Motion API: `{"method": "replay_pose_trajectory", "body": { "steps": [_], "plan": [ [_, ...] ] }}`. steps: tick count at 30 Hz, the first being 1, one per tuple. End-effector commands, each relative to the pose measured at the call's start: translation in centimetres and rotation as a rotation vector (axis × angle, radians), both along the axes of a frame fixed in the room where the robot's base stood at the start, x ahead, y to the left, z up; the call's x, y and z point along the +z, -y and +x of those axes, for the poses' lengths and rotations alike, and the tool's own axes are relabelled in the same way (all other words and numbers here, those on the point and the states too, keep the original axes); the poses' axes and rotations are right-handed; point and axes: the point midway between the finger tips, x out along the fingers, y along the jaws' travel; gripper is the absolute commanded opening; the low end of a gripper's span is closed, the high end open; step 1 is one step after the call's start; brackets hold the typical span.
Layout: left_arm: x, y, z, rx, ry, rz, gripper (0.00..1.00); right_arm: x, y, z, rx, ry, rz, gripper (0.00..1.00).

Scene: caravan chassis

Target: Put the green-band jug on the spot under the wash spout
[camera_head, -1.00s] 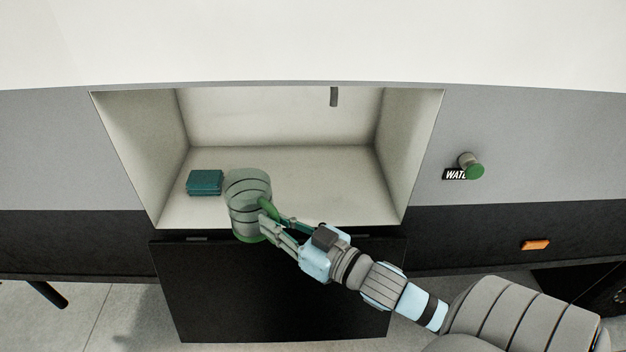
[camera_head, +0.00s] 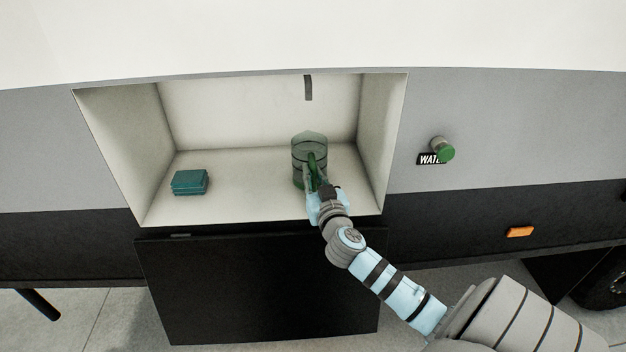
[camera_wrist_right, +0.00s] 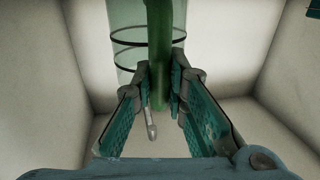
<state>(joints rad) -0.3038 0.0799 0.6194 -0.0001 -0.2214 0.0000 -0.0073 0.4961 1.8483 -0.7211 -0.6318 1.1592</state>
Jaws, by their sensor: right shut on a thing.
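The green-band jug (camera_head: 309,151) is a clear greenish cylinder with dark rings and a green handle. It is inside the open compartment, in its right half, below the wash spout (camera_head: 308,88). The spout is a short dark tube on the back wall. My right gripper (camera_head: 312,187) is shut on the jug's handle; the handle (camera_wrist_right: 160,55) stands between the fingers in the right wrist view. The jug looks upright. I cannot tell whether its base touches the floor, and the spot under it is not visible. My left gripper is not in view.
Teal folded cloths or sponges (camera_head: 190,182) lie at the left of the compartment floor (camera_head: 235,190). Side walls and a front edge bound the compartment. A dark flap (camera_head: 260,290) hangs below it. A green-capped water knob (camera_head: 443,149) sticks out at the right.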

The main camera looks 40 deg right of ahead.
Motion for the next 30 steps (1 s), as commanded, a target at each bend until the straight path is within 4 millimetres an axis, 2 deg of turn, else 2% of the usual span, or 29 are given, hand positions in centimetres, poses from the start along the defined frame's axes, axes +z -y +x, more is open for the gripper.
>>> {"method": "replay_pose_trajectory", "body": {
  "steps": [4,5,8,17,20,23,30],
  "plan": [
    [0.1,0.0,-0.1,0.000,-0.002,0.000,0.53,0.2,0.0,0.0,0.002,0.003,-0.001,0.00],
    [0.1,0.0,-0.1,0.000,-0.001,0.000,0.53,0.2,0.0,0.0,0.002,0.002,0.000,0.16],
    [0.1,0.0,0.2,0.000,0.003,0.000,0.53,0.2,0.0,0.0,0.002,0.002,0.000,0.32],
    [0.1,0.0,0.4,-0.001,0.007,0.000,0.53,0.2,-0.1,0.0,0.002,0.002,-0.001,0.33],
    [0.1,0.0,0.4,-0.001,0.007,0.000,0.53,0.2,-0.4,-0.6,0.003,0.002,-0.001,0.33],
    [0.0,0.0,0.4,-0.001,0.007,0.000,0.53,0.1,-1.1,-2.1,0.004,0.000,0.000,0.33],
    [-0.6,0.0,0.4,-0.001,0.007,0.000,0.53,0.0,-4.0,-7.9,0.004,0.000,0.002,0.33]
  ]
}}
